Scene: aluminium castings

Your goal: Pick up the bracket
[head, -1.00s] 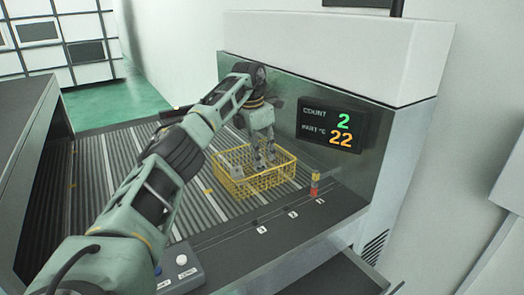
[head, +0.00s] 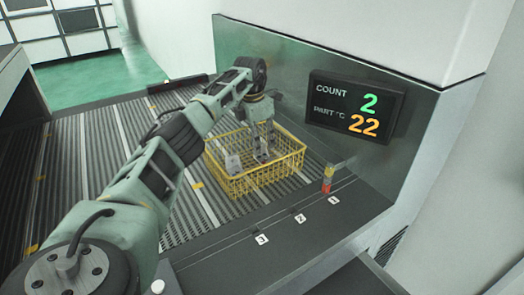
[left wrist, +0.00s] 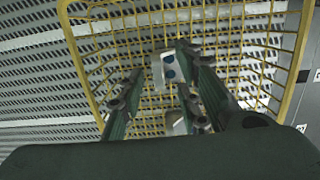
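My left gripper (head: 262,148) points down into a yellow wire basket (head: 262,186), its fingers inside the rim. A light grey casting (head: 233,161) stands inside the basket, left of the fingers. In the left wrist view, the fingers of my left gripper (left wrist: 162,92) are spread apart. A pale part with dark bluish round spots (left wrist: 168,72) shows between and beyond them, and a second pale part (left wrist: 178,126) lies lower, partly hidden by the fingers. I cannot tell which part is the bracket. My right gripper is not in view.
The basket stands on a ribbed grey bed (head: 110,150). A display (head: 356,106) on the metal panel behind reads COUNT 2, PART °C 22. A small red and yellow post (head: 328,179) stands right of the basket, near numbered labels on the dark front ledge (head: 300,225).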

